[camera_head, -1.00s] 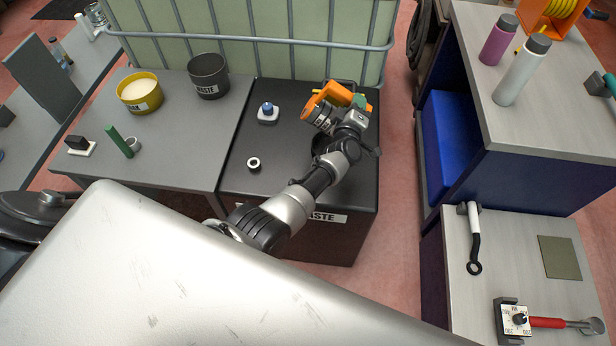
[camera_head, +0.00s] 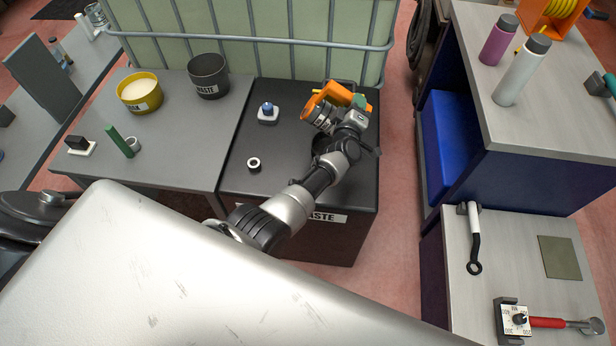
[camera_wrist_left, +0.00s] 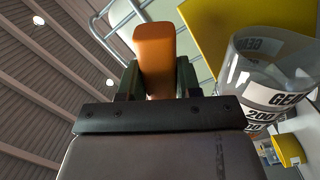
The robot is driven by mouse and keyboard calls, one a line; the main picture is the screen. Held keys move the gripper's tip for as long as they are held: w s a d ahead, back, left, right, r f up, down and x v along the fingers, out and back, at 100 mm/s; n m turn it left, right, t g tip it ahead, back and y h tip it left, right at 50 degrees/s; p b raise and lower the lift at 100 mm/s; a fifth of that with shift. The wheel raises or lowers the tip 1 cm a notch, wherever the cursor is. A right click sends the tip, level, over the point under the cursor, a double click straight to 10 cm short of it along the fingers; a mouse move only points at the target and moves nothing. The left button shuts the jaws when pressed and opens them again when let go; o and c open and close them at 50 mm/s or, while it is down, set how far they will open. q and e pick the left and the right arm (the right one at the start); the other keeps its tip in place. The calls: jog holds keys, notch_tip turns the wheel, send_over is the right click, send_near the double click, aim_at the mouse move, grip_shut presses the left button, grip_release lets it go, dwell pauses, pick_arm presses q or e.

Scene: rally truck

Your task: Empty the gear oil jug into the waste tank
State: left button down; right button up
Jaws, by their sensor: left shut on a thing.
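The gear oil jug (camera_head: 323,112) is tilted over above the black waste tank (camera_head: 290,150), whose front label is partly hidden by my arm. Its orange handle (camera_wrist_left: 154,55) is between the fingers of my left gripper (camera_head: 352,108), shut on it. In the left wrist view the clear jug body (camera_wrist_left: 262,75) with its "GEAR" and "200" markings lies to the right of the handle. The jug's mouth and any liquid flow cannot be made out. My right gripper is not in view.
A ring (camera_head: 253,163) and a blue-topped piece (camera_head: 268,113) sit on the tank top. The left table holds a yellow pan (camera_head: 140,92), a grey waste cup (camera_head: 208,76) and a green cylinder (camera_head: 121,142). A caged container (camera_head: 270,38) stands behind; a blue cabinet (camera_head: 455,150) stands right.

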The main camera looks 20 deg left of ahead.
pick_arm(q)
jog(key=shift+d, duration=0.1)
jog(key=shift+w+d+f+m+b, duration=0.15)
jog(key=shift+d+m+b, duration=0.1)
jog(key=shift+d+m, duration=0.15)
jog(key=shift+d+f+m+b, duration=0.2)
jog(key=shift+d+m, duration=0.1)
jog(key=shift+d, duration=0.15)
dwell(2.4)
